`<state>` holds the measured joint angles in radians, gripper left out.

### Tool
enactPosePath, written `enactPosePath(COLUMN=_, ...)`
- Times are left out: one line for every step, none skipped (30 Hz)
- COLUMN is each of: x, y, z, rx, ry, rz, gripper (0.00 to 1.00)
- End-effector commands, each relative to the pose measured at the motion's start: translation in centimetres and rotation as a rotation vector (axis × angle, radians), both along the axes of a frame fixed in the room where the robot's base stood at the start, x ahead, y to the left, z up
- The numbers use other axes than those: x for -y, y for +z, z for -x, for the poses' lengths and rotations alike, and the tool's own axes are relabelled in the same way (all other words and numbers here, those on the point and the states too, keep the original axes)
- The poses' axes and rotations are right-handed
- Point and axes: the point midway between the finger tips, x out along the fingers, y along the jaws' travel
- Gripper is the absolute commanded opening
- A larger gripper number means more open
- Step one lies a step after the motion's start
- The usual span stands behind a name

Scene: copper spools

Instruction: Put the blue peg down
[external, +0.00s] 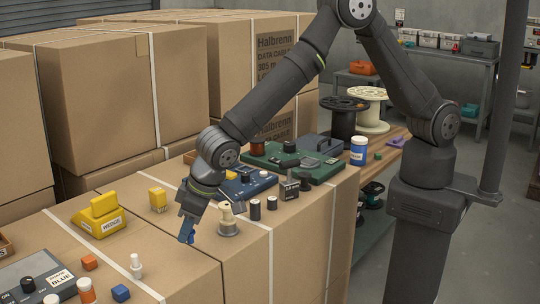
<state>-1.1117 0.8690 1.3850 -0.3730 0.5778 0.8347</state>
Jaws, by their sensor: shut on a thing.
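My gripper (187,222) points down over the top of the cardboard boxes (205,268), left of a cream-coloured spool-like piece. It is shut on the blue peg (186,236), whose lower part shows below the fingers. The peg's upper part is hidden by the gripper. I cannot tell whether the peg's lower end touches the box top or hangs just above it.
A cream piece (228,222) and dark cylinders (255,209) stand close on the right. A yellow wedge (99,213), white peg (136,266), orange cube (89,262) and blue cube (121,293) lie left. Blue (248,184) and green (300,165) devices stand behind.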

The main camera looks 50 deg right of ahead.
Motion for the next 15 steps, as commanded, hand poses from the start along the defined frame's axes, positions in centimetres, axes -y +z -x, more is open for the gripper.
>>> enactPosePath(x=0.1, y=-1.0, z=0.0, rx=-0.002, ry=0.001, rz=0.004, gripper=0.01)
enactPosePath(x=0.1, y=-1.5, z=0.0, rx=-0.001, ry=0.000, rz=0.003, gripper=0.01)
enactPosePath(x=0.1, y=-2.1, z=0.0, rx=-0.002, ry=-0.001, rz=0.003, gripper=0.01)
enactPosePath(x=0.1, y=-2.4, z=0.0, rx=-0.002, ry=-0.001, rz=0.004, gripper=0.01)
enactPosePath(x=0.1, y=-2.6, z=0.0, rx=-0.002, ry=0.000, rz=0.002, gripper=0.01)
enactPosePath(x=0.1, y=-2.7, z=0.0, rx=-0.002, ry=0.000, rz=0.001, gripper=0.01)
enactPosePath(x=0.1, y=-2.7, z=0.0, rx=-0.001, ry=0.000, rz=0.001, gripper=0.01)
enactPosePath(x=0.0, y=-2.7, z=0.0, rx=-0.001, ry=0.000, rz=0.001, gripper=0.01)
enactPosePath(x=0.1, y=-2.7, z=0.0, rx=-0.001, ry=0.000, rz=0.001, gripper=0.01)
enactPosePath(x=0.1, y=-2.7, z=0.0, rx=-0.001, ry=0.000, rz=0.001, gripper=0.01)
enactPosePath(x=0.1, y=-2.7, z=0.0, rx=-0.001, ry=0.000, rz=0.001, gripper=0.01)
enactPosePath(x=0.1, y=-2.7, z=0.0, rx=-0.001, ry=0.000, rz=0.001, gripper=0.01)
enactPosePath(x=0.1, y=-2.7, z=0.0, rx=-0.001, ry=0.000, rz=0.001, gripper=0.01)
enactPosePath(x=0.1, y=-2.8, z=0.0, rx=-0.001, ry=0.000, rz=0.001, gripper=0.01)
enactPosePath(x=0.1, y=-2.9, z=0.0, rx=-0.001, ry=0.000, rz=0.001, gripper=0.01)
